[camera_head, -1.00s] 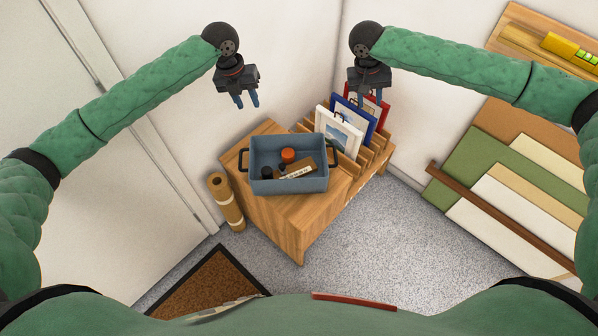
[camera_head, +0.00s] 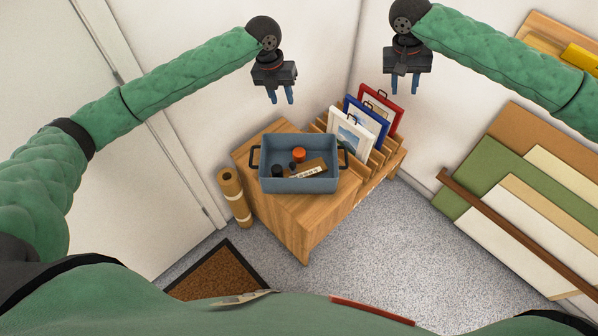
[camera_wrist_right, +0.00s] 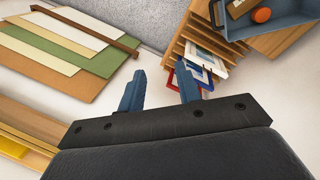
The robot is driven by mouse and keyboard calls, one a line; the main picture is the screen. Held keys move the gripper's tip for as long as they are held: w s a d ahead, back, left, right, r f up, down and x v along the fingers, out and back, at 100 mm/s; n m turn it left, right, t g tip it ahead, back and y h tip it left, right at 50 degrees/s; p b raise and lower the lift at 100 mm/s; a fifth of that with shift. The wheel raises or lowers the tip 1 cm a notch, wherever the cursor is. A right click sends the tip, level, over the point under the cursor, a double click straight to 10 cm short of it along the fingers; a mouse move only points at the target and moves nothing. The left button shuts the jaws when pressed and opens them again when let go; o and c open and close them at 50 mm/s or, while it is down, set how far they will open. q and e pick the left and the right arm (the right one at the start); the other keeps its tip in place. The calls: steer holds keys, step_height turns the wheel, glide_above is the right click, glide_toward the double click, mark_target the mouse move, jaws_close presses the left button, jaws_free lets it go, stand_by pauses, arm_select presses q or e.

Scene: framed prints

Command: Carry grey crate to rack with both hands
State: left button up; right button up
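The grey crate (camera_head: 300,184) is a blue-grey open box with a dark handle at each end. It stands on the left part of the wooden rack (camera_head: 290,222), beside the slots. It holds an orange-topped jar (camera_head: 299,154), dark round items and a brown labelled piece. My left gripper (camera_head: 281,95) is empty, fingers apart, above and behind the crate. My right gripper (camera_head: 405,85) is empty, above and to the right of the crate, near the framed prints. The right wrist view shows its two blue fingers (camera_wrist_right: 160,92) wide apart, and the crate (camera_wrist_right: 237,20) at the top right.
Framed prints in white (camera_head: 350,135), blue and red frames stand in the rack's slots right of the crate. A brown roll (camera_head: 233,196) stands at the rack's left. Boards (camera_head: 530,190) lean at the right. A brown mat (camera_head: 219,276) lies on the open grey floor.

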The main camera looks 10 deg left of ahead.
steer(key=shift+v, duration=1.9)
steer(key=shift+a, duration=0.15)
